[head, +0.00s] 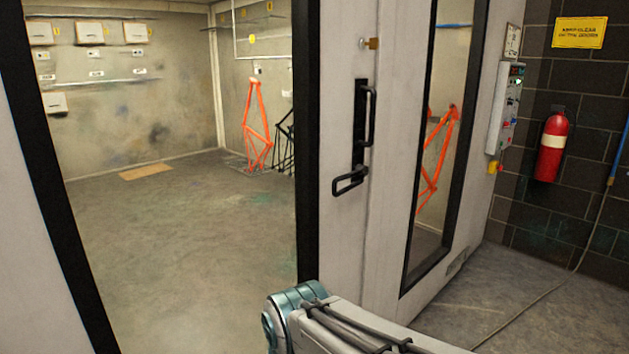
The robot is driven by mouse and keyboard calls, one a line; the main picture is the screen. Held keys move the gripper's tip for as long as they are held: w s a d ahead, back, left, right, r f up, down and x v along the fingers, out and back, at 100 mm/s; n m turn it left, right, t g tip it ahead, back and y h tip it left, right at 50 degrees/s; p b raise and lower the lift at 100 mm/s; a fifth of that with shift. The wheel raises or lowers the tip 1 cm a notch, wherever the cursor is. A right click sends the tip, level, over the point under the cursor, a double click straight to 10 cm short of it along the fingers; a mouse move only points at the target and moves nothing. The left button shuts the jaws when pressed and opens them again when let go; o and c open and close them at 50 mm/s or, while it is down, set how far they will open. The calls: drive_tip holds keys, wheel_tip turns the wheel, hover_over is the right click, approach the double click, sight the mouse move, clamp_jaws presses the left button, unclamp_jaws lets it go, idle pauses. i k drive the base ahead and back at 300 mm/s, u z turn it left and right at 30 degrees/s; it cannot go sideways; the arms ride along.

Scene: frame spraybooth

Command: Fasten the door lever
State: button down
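The door lever (349,181) is a black loop at the lower end of a black backplate. It points left and lies nearly level. A black upright pull handle (371,115) is just above it to the right. Both are on the pale door panel (345,240), which has a black strip along its left edge. A small brass-coloured fitting (373,43) is higher up. My gripper is out of view. Only a teal joint and a grey link of my arm show at the bottom centre, below the lever and apart from it.
Orange frames (256,125) stand inside. A tall window (435,130) is right of the lever. A control box (506,105), a fire extinguisher (551,147) and a floor hose (560,285) are at the right.

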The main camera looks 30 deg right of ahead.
sight(349, 177)
drive_tip(key=k, duration=0.65)
drive_tip(key=z, duration=0.65)
drive_tip(key=i, duration=1.5)
drive_tip(key=u, duration=0.5)
